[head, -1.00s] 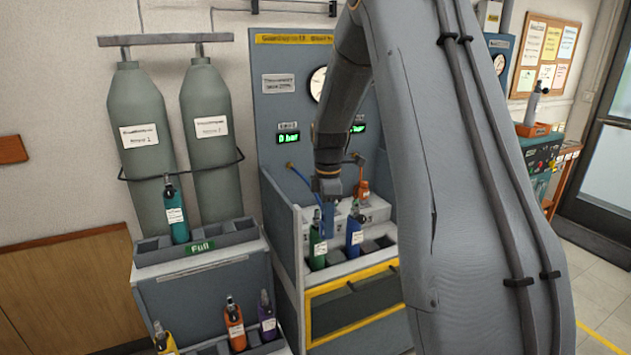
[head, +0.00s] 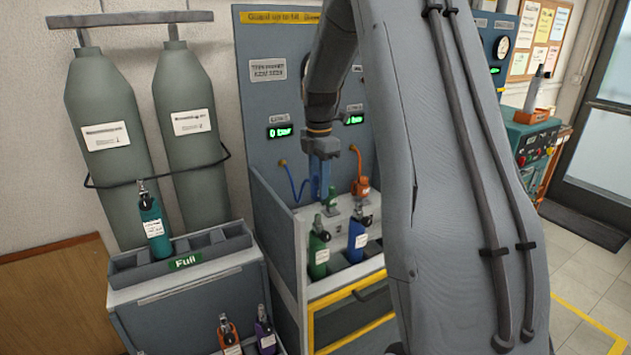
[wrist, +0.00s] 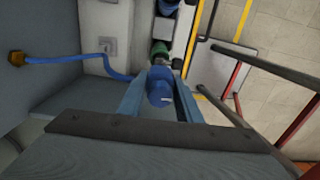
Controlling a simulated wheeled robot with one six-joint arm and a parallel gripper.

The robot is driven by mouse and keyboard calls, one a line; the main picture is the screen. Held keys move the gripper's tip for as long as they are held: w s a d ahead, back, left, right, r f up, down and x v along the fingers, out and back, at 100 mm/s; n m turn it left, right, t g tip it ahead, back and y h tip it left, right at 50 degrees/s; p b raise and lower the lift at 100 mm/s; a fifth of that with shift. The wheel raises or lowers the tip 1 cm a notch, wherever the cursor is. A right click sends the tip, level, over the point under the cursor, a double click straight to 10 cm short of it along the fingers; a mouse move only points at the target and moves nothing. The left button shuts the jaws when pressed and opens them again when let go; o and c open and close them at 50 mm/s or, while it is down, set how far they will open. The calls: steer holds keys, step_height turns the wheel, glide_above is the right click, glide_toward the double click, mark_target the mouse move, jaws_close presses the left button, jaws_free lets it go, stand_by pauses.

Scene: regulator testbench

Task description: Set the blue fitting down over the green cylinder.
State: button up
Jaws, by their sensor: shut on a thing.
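The blue fitting (wrist: 159,87) is between the two fingers of my gripper (wrist: 160,100), which is shut on it. In the head view my gripper (head: 320,198) hangs just above the green cylinder's valve in the picture; the fitting is hard to make out there. The green cylinder (head: 318,256) stands upright in the bench rack, left of a blue cylinder (head: 357,240). In the wrist view a green part, likely the green cylinder (wrist: 160,48), shows just beyond the fitting, partly hidden by it. Whether they touch cannot be told.
A blue hose (wrist: 110,69) runs from a brass port to the fitting. An orange fitting (head: 360,186) and a small green fitting (head: 331,200) sit on the ledge behind. A yellow-edged guard (head: 345,312) fronts the bench. A teal cylinder (head: 154,226) stands in the left rack.

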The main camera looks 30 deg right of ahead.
mark_target(318, 215)
steer(key=shift+a+f+b, duration=0.2)
steer(key=shift+f+b, duration=0.2)
steer(key=shift+f, duration=0.25)
steer(key=shift+f+b, duration=1.15)
steer(key=shift+f, duration=0.5)
steer(key=shift+r, duration=0.1)
steer(key=shift+p, duration=0.55)
steer(key=shift+d+f+b, duration=0.1)
steer(key=shift+f+b, duration=0.5)
steer(key=shift+f, duration=1.35)
steer(key=o, duration=1.3)
steer(key=shift+o, duration=0.2)
steer(key=shift+r, duration=0.1)
